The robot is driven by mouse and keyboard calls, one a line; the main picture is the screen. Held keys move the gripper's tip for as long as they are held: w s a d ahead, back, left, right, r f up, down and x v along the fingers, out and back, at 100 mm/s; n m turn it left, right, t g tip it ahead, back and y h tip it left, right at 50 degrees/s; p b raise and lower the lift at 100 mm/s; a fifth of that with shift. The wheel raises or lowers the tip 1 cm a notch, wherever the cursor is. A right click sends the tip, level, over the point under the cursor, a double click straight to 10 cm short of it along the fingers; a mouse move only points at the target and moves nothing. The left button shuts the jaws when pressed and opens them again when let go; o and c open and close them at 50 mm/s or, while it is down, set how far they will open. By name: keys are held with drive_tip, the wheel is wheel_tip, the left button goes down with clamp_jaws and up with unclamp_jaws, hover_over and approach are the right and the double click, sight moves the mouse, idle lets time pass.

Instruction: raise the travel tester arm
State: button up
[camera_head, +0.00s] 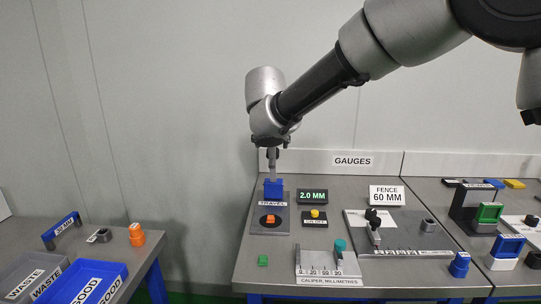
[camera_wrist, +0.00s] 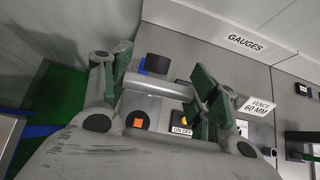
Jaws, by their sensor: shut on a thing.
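The travel tester (camera_head: 281,222) stands on the gauge bench, with a blue block (camera_head: 273,188) at its back and an orange piece (camera_head: 270,219) on a black round spot at its front. The orange piece also shows in the wrist view (camera_wrist: 138,122). My gripper (camera_head: 272,168) points down at the tester's back, over the blue block. In the wrist view, my gripper (camera_wrist: 162,84) has its green-padded fingers on either side of a grey bar (camera_wrist: 158,87), which seems to be the tester arm. The exact contact is partly hidden.
A display (camera_head: 312,197) reads 2.0 MM, above a yellow ON/OFF button (camera_head: 314,213). Blue GOOD (camera_head: 88,284) and grey WASTE (camera_head: 33,274) bins stand at left.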

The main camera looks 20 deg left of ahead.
drive_tip(key=shift+w+a+r, duration=0.2)
drive_tip(key=shift+w+r, duration=0.1)
drive_tip(key=shift+w, duration=0.45)
drive_tip(key=shift+w+a+r, duration=0.15)
drive_tip(key=shift+w+r, duration=0.2)
drive_tip(key=shift+w, duration=0.4)
drive_tip(key=shift+w+a+r, duration=0.2)
drive_tip(key=shift+w+r, duration=0.1)
drive_tip(key=shift+w, duration=0.45)
drive_tip(key=o, duration=1.5)
drive_tip(key=shift+c, duration=0.2)
drive_tip(key=v, duration=1.2)
